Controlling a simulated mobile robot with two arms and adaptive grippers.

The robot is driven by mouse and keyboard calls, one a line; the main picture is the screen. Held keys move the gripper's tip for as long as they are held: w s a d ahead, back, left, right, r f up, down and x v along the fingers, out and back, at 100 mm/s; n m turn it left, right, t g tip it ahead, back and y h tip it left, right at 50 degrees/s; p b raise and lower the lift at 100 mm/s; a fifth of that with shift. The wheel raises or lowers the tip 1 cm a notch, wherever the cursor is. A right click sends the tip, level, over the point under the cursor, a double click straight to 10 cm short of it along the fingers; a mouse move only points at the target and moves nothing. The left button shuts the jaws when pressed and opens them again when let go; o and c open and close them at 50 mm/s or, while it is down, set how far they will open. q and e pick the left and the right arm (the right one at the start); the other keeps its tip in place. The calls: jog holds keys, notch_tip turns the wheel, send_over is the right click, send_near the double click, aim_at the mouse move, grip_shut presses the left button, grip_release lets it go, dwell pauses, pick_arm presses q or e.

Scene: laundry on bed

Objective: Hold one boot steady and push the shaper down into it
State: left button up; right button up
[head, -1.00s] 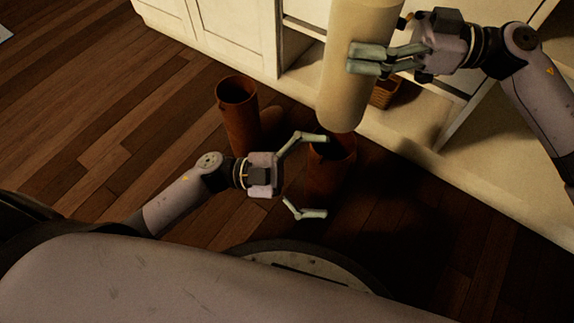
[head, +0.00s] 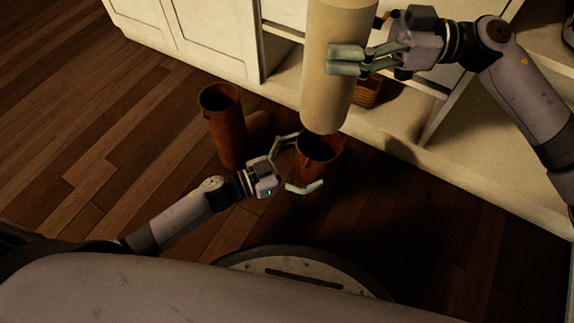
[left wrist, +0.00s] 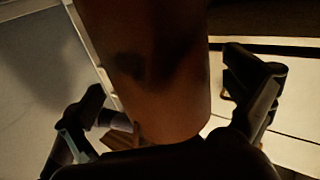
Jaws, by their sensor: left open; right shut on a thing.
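Two brown boots stand upright on the floor in the head view. The left boot (head: 226,128) stands apart from my grippers. The right boot (head: 318,150) has its open top below the shaper. My left gripper (head: 303,163) is open, with its fingers on either side of the right boot's shaft; I cannot tell whether they touch it. In the left wrist view the boot shaft (left wrist: 155,75) fills the space between the open fingers. My right gripper (head: 346,60) is shut on the cream cylindrical shaper (head: 335,95), which is nearly upright, its lower end just above the boot's opening.
A white cabinet (head: 215,35) with open shelves stands behind the boots. A wicker basket (head: 367,93) sits on a low shelf behind the shaper. The wooden floor (head: 100,130) is clear to the left.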

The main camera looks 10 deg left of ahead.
aim_at(335, 150)
pick_arm(q)
jog(key=shift+x, duration=2)
jog(key=shift+s, duration=0.1)
jog(key=c, duration=1.6)
pick_arm(e)
jog(key=shift+f, duration=4.65)
jog(key=o, duration=1.7)
jog(key=shift+r, duration=0.1)
jog(key=v, duration=1.2)
jog(key=shift+o, duration=0.2)
